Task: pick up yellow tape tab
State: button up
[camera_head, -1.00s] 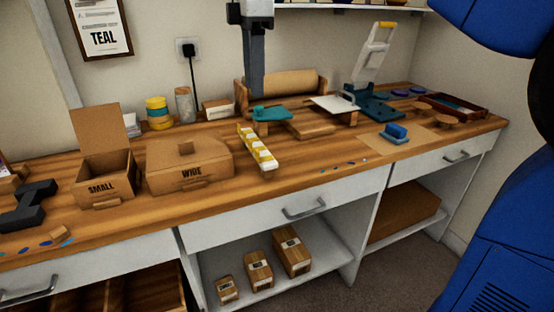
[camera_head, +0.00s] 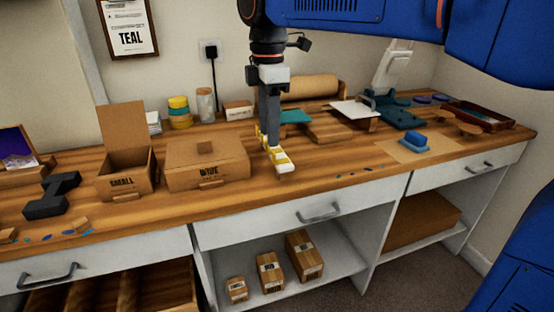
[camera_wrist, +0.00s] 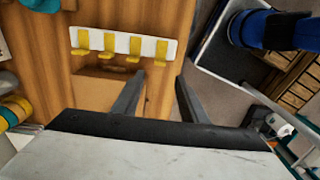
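Several yellow tape tabs sit in a row on a small white strip on the wooden bench. In the head view the strip's near end (camera_head: 284,169) shows with yellow tabs (camera_head: 281,157) along it; my gripper hides part of the row. In the wrist view the white strip (camera_wrist: 152,47) and its yellow tabs (camera_wrist: 109,41) lie at the upper left, ahead of the fingertips. My gripper (camera_head: 269,143) points down over the row in the head view. In the wrist view my gripper (camera_wrist: 160,76) is open, with nothing between its fingers.
A closed WIDE box (camera_head: 207,165) stands left of the strip, with an open SMALL box (camera_head: 125,180) farther left. A wooden stand (camera_head: 325,128) and a blue block (camera_head: 415,141) are to the right. The bench front edge (camera_head: 300,195) is close by.

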aim_at(273, 152)
jog(key=shift+w+d+f, duration=0.1)
jog(key=shift+d+f, duration=0.05)
jog(key=shift+f, duration=0.8)
jog(key=shift+w+d+f, duration=0.1)
jog(key=shift+d+f, duration=0.05)
jog(key=shift+f, duration=0.85)
jog(key=shift+w+d+f, duration=0.1)
jog(key=shift+d+f, duration=0.05)
jog(key=shift+f, duration=0.8)
jog(key=c, duration=0.9)
